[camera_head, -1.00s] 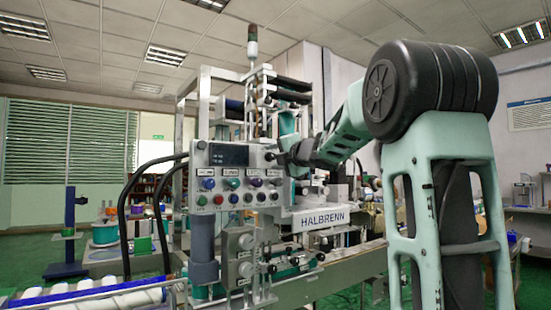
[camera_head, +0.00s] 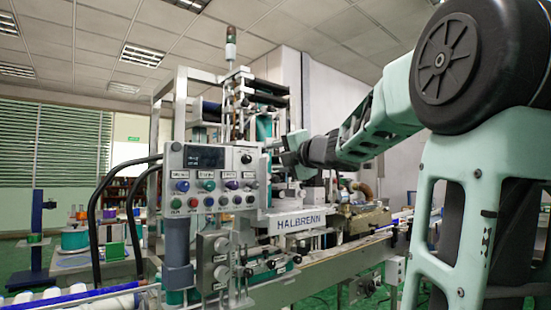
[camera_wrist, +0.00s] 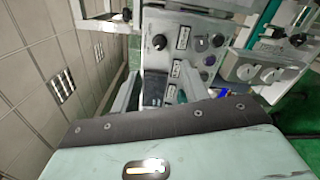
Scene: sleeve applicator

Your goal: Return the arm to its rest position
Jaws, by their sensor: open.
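My arm reaches in from the right in the head view, bent at a large dark joint. My gripper (camera_head: 284,152) is at its far end, in front of the machine's frame and just right of the control panel (camera_head: 212,178). In the wrist view, the two fingers of my gripper (camera_wrist: 158,88) stand apart with nothing between them. The panel's knobs, buttons and dark display lie beyond them, and the view is turned on its side. Whether the fingers touch the machine cannot be told from the head view.
The sleeve applicator (camera_head: 297,221), marked HALBRENN, fills the middle. A conveyor (camera_head: 330,268) runs to the right below my arm. White bottles (camera_head: 50,293) lie at lower left beside a blue rail. Black hoses (camera_head: 93,220) loop left of the panel. Open air lies above my arm.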

